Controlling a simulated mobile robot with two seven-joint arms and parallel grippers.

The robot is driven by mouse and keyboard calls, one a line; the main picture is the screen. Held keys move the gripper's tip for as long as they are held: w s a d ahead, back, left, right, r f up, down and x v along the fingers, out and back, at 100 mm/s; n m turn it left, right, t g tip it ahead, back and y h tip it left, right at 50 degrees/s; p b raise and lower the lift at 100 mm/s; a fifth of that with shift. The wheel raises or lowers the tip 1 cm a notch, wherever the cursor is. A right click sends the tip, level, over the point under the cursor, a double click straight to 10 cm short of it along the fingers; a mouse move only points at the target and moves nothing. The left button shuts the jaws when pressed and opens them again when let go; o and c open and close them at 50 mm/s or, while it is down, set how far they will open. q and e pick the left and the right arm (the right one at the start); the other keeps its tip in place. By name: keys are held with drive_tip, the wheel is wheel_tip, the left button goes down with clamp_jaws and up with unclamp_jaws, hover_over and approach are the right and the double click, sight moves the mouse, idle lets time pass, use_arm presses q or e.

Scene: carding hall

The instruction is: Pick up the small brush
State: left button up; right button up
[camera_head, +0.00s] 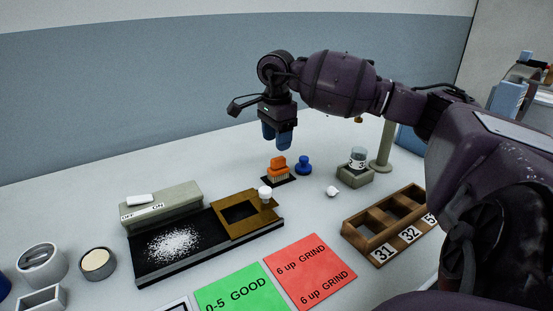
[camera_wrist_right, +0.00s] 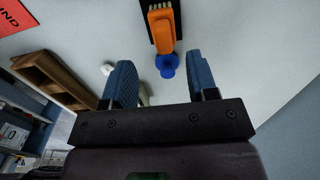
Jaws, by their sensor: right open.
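My right gripper (camera_head: 277,143) is open and empty, with blue fingers pointing down above and behind the brush. In the wrist view the brush lies beyond the gap between the fingertips (camera_wrist_right: 162,70), apart from both. My left gripper is not in view.
A scale-like block with a jar (camera_head: 357,158) and a wooden compartment tray (camera_head: 372,245) lie further right. A black board (camera_head: 150,268) with white granules, and green (camera_head: 240,290) and red (camera_head: 310,270) cards, lie in front.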

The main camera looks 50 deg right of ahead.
sight(278, 158)
wheel_tip(278, 158, down, 2)
drive_tip(key=shift+f, duration=0.1)
drive_tip(key=f, duration=0.4)
drive_tip(key=shift+d+f+b, duration=0.1)
drive_tip(key=shift+d+b, duration=0.2)
drive_tip(key=shift+d, duration=0.1)
drive_tip(key=shift+f, duration=0.2)
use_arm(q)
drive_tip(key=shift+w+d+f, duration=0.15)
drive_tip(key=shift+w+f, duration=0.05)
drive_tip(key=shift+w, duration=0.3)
use_arm(e)
drive_tip(key=shift+c, duration=0.4)
clamp_jaws()
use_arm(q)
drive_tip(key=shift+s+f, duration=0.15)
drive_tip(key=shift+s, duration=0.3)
use_arm(e)
drive_tip(key=shift+r, duration=0.15)
